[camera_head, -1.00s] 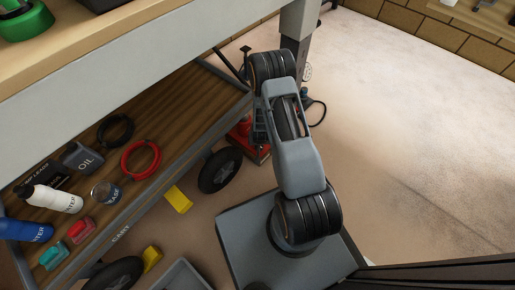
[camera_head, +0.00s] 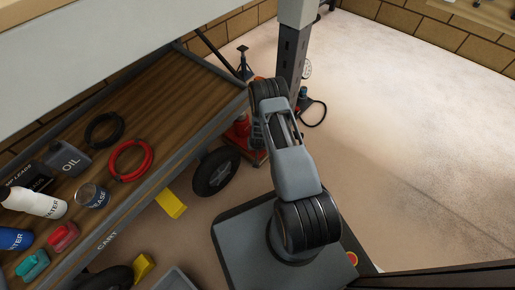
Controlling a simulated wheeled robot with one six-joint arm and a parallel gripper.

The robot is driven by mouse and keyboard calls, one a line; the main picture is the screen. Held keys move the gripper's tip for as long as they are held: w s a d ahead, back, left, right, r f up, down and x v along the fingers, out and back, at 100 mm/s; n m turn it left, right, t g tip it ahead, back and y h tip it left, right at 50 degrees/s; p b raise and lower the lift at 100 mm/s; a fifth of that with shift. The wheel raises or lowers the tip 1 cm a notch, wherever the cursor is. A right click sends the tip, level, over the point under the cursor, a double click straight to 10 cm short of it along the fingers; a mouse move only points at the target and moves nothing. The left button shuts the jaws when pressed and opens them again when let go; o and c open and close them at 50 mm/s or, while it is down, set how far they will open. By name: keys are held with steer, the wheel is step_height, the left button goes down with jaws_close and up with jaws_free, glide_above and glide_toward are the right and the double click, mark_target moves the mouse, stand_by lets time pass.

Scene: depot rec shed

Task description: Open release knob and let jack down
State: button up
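A red object (camera_head: 238,137), perhaps the jack, sits low on the floor behind my arm, beside the cart's black wheel. My arm hides much of it, and I cannot make out a release knob. My arm reaches away from my base and folds down at its far end. My gripper is hidden behind the arm or out of view, so its relation to the red object does not show.
The cart (camera_head: 185,80) fills the left, its shelf holding an oil can (camera_head: 65,158), cable coils and bottles. A grey post (camera_head: 292,60) stands behind my arm, near a round gauge (camera_head: 307,68) and black hose (camera_head: 315,112). Yellow blocks (camera_head: 171,204) lie below. The right floor is clear.

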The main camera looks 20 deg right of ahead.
stand_by(0.3)
steer(key=c, duration=0.9)
